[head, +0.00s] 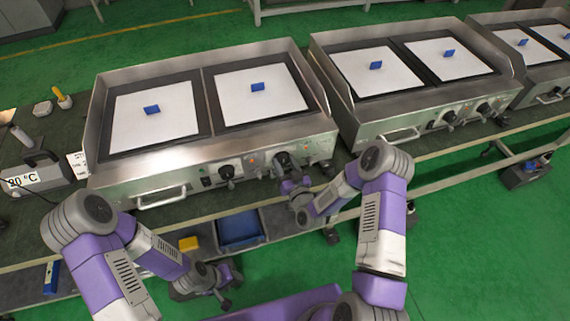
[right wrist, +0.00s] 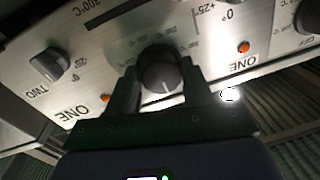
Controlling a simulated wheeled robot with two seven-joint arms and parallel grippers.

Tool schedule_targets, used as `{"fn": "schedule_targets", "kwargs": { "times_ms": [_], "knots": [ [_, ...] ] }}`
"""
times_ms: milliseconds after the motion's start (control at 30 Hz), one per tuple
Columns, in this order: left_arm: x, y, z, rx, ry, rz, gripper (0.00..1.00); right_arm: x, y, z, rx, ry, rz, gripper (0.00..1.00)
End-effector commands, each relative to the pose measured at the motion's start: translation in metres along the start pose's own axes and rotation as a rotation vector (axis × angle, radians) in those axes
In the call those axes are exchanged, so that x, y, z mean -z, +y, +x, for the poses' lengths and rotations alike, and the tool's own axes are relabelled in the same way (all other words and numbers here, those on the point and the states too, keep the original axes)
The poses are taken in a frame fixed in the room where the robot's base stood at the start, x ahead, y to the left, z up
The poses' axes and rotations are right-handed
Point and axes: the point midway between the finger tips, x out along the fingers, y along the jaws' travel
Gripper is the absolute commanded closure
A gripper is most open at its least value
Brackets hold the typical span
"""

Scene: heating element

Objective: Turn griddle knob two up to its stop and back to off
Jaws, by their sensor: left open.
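The near griddle (head: 205,165) has a steel front with a dark knob (head: 227,172) and a second dark knob (head: 282,160) to its right. My right gripper (head: 287,176) is at this second knob. In the right wrist view its fingers (right wrist: 160,85) stand on both sides of a dark round knob (right wrist: 160,68), close to it; whether they press on it is unclear. Another knob (right wrist: 50,65) stands left there, beside the word TWO. The word ONE shows near two orange lamps. My left gripper (head: 225,287) is open and empty, low in front of the bench.
A second griddle (head: 430,115) stands to the right. Blue blocks lie on the white plates. A thermometer box (head: 35,178) stands left of the griddle. A blue bin (head: 240,230) and a yellow block (head: 188,243) sit on the lower shelf. A handle (head: 160,198) juts from the griddle front.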

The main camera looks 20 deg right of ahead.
Motion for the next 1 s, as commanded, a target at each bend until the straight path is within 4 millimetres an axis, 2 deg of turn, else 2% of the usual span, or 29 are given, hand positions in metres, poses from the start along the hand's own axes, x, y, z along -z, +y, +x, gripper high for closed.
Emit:
{"fn": "schedule_targets", "kwargs": {
  "times_ms": [33,133,467,567,800,1000],
  "knots": [
    [0.0,0.0,0.0,0.0,0.0,0.0,0.53,0.0,0.0,0.0,0.0,0.0,-0.001,0.42],
    [0.0,0.0,0.0,0.0,0.0,0.0,0.53,0.0,0.0,0.0,0.0,0.0,0.0,0.26],
    [0.0,0.0,-0.001,0.0,0.0,0.0,0.53,0.0,0.0,-0.003,0.0,-0.002,0.002,0.25],
    [0.0,0.001,-0.003,0.0,0.0,0.0,0.53,0.0,0.0,-0.014,0.0,-0.003,0.002,0.25],
    [-0.001,0.004,-0.01,0.0,0.0,0.0,0.53,0.001,0.0,-0.054,-0.001,-0.003,0.002,0.25],
    [-0.001,0.005,-0.012,0.0,0.0,0.0,0.53,0.0,0.0,-0.074,0.0,-0.001,0.002,0.25]
  ]
}}
